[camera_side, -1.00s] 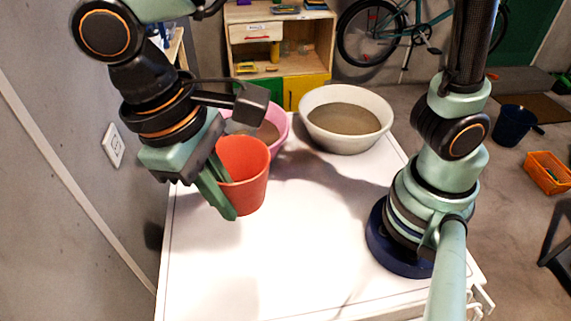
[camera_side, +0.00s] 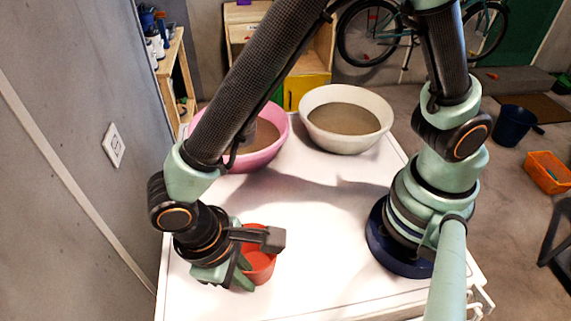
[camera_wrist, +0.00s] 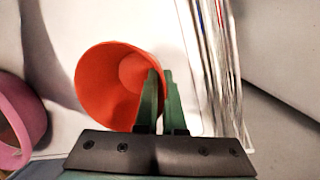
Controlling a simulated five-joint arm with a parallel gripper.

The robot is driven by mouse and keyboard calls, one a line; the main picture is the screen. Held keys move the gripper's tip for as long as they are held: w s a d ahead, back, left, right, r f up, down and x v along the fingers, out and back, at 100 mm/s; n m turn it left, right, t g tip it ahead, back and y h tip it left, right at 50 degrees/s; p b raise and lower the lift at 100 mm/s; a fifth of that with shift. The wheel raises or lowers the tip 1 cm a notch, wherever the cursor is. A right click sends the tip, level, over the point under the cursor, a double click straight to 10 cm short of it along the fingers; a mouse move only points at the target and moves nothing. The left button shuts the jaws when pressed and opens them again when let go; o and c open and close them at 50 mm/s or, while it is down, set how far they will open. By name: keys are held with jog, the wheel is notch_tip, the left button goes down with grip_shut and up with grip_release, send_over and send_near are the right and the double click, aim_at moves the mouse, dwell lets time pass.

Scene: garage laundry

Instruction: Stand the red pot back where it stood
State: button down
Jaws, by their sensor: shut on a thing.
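The red pot (camera_side: 262,266) is at the front left part of the white table top (camera_side: 320,245) in the side view, partly hidden by my wrist. My gripper (camera_side: 246,284) is shut on the pot's wall. In the wrist view the pot (camera_wrist: 96,88) opens toward the camera and looks empty. One green finger of my gripper (camera_wrist: 161,75) is inside its rim and the other is outside. The pot looks roughly upright. I cannot tell whether its base touches the table.
A pink basin (camera_side: 262,150) and a white basin (camera_side: 345,142), both with murky contents, stand at the back of the table. The middle of the table is clear. A grey wall with a socket (camera_side: 114,145) runs along the left.

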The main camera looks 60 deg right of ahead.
aim_at(256, 296)
jog(key=shift+w+a+x, duration=0.1)
jog(key=shift+a+x, duration=0.05)
jog(key=shift+x, duration=0.55)
jog(key=shift+w+a+x, duration=0.1)
jog(key=shift+x, duration=0.65)
jog(key=shift+w+a+x, duration=0.1)
jog(key=shift+a+x, duration=0.05)
jog(key=shift+x, duration=0.55)
jog(key=shift+f, duration=0.25)
jog(key=c, duration=1)
grip_release()
jog(key=shift+r, duration=0.1)
jog(key=v, duration=1.2)
jog(key=w+d+r+m+t+y, duration=0.1)
jog(key=w+d+r+y, duration=0.1)
jog(key=w+d+r, duration=0.4)
jog(key=d+r+m+t, duration=0.1)
jog(key=d+r+t, duration=0.1)
jog(key=d, duration=0.5)
jog(key=w+d+r+m+t, duration=0.1)
jog(key=d+r+t, duration=0.1)
jog(key=d, duration=0.6)
jog(key=w+d+r+m+t, duration=0.1)
jog(key=d+r+t, duration=0.1)
jog(key=d, duration=0.6)
jog(key=shift+w+d+r, duration=0.1)
jog(key=shift+d+r, duration=0.05)
jog(key=shift+d, duration=0.1)
